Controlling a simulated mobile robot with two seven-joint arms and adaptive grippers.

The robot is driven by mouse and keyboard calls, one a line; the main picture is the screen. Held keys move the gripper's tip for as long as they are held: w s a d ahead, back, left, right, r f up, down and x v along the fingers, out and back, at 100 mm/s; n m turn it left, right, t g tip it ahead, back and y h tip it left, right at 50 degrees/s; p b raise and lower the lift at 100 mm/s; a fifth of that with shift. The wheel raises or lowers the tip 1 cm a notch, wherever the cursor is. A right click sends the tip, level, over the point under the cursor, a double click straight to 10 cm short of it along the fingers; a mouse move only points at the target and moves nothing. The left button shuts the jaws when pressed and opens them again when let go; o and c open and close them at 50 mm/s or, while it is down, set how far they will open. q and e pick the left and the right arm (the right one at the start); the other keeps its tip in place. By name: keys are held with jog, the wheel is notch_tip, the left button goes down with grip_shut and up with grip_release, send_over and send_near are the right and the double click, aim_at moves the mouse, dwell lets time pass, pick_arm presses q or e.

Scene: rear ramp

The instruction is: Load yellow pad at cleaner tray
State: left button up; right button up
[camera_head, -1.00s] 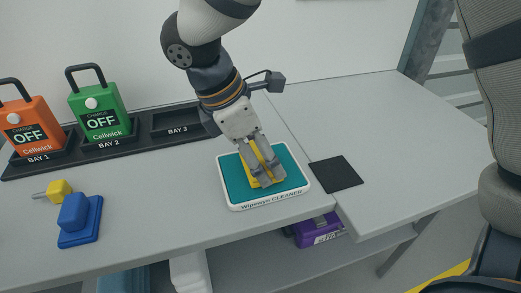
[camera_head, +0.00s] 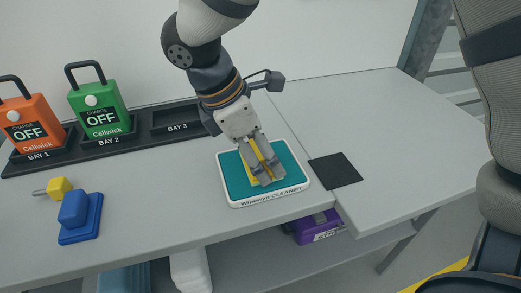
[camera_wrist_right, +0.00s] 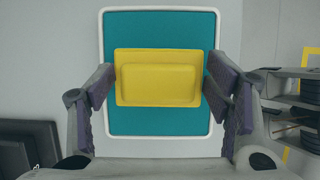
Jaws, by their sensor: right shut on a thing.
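The yellow pad (camera_head: 248,156) lies flat over the teal surface of the cleaner tray (camera_head: 232,180), which has a white rim and the label "Wipewyn CLEANER". My right gripper (camera_head: 267,172) reaches down over the tray and is shut on the pad, hiding part of it in the head view. In the right wrist view the pad (camera_wrist_right: 158,80) sits between the two fingers of my right gripper (camera_wrist_right: 159,88), one at each short side, with the tray (camera_wrist_right: 160,123) behind it. I cannot tell whether the pad touches the tray. My left gripper is out of view.
A black square (camera_head: 335,170) lies right of the tray. A purple case (camera_head: 319,227) sits below.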

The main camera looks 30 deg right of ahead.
jog(key=shift+f, duration=0.15)
jog(key=shift+r, duration=3.6)
